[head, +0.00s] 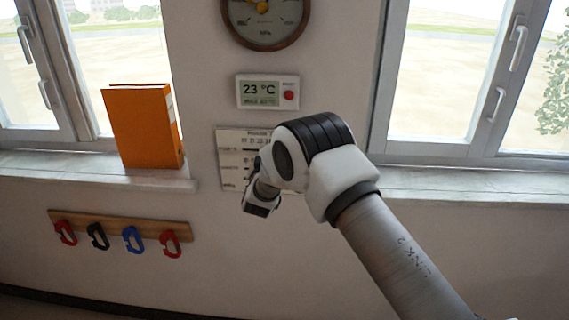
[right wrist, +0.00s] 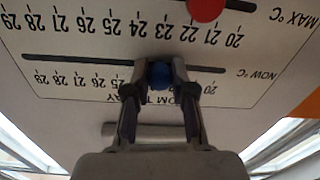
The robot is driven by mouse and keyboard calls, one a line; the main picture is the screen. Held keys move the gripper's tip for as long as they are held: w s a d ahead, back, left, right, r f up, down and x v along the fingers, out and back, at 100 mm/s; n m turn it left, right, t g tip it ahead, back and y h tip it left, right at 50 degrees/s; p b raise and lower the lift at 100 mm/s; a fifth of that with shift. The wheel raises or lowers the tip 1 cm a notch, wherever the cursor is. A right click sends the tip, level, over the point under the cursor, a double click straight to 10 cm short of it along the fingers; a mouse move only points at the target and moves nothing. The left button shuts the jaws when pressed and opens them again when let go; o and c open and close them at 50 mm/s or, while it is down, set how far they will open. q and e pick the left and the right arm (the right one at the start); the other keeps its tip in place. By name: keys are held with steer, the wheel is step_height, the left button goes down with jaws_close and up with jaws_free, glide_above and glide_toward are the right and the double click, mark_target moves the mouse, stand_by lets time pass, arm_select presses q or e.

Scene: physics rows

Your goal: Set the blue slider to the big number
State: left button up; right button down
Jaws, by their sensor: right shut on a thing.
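The wall display (head: 267,92) shows a big 23 °C in the head view, with a smaller line below too blurred to read. The slider board (head: 232,160) hangs under it, partly covered by my right arm. In the right wrist view the board is upside down. The blue slider (right wrist: 160,75) sits in the NOW °C slot, between the fingertips of my right gripper (right wrist: 160,82), which is shut on it. The fingers hide the numbers around it; by spacing it lies near 22 to 23. My left gripper is out of view.
A red slider (right wrist: 205,8) sits in the MAX °C slot near 21 to 22. In the head view, a round gauge (head: 265,15) hangs above the display. An orange binder (head: 142,127) stands on the left sill, above a hook rail (head: 115,228).

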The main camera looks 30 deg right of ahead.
steer(key=shift+r, duration=0.1)
steer(key=c, duration=1)
jaws_free()
steer(key=shift+o, duration=0.2)
steer(key=shift+s+a, duration=0.1)
steer(key=v, duration=1.2)
